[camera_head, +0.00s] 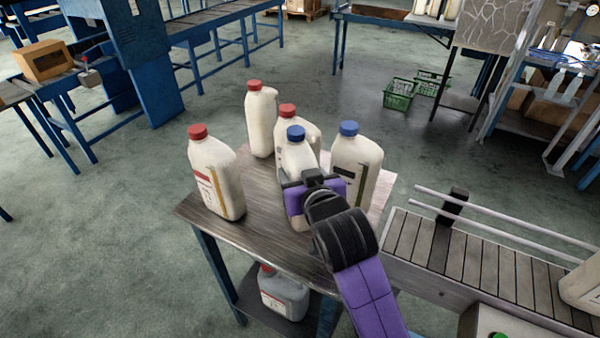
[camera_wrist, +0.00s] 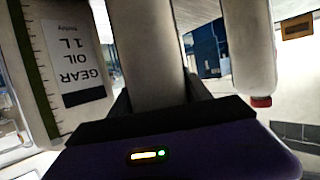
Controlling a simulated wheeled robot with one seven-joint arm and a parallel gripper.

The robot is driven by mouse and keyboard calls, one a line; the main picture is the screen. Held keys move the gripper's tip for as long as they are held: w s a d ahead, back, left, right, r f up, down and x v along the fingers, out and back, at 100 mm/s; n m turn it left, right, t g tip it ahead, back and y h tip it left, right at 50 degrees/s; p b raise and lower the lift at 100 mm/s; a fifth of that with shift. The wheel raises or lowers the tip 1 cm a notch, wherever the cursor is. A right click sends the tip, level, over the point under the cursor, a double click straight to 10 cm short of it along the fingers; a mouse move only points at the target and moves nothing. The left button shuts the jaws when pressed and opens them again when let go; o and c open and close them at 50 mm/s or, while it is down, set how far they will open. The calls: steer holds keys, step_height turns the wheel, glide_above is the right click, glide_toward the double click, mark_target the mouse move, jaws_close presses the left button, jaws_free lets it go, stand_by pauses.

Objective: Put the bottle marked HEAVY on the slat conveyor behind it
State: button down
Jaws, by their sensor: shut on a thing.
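My gripper (camera_head: 312,188) is shut on a cream bottle with a blue cap (camera_head: 296,156) near the middle of the small table (camera_head: 262,210). That bottle also fills the middle of the wrist view (camera_wrist: 147,50), with no marking readable. A second blue-capped bottle (camera_head: 356,160) stands close on its right. Upside down in the wrist view, its black-and-white label (camera_wrist: 75,50) reads GEAR OIL 1L, with small unclear writing beside it. Red-capped bottles stand at left (camera_head: 212,180), at back (camera_head: 261,122) and behind the held one (camera_head: 287,112). I cannot make out HEAVY on any bottle.
A slat conveyor (camera_head: 440,247) with side rails runs to the right of the table, with a bottle (camera_head: 582,285) at its far right. A grey bottle with a red cap (camera_head: 284,292) stands on the shelf under the table. Green baskets (camera_head: 399,94) sit on the floor behind.

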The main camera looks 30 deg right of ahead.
steer(key=shift+c, duration=2.4)
jaws_free()
steer(key=b+v, duration=0.1)
steer(key=v, duration=1.1)
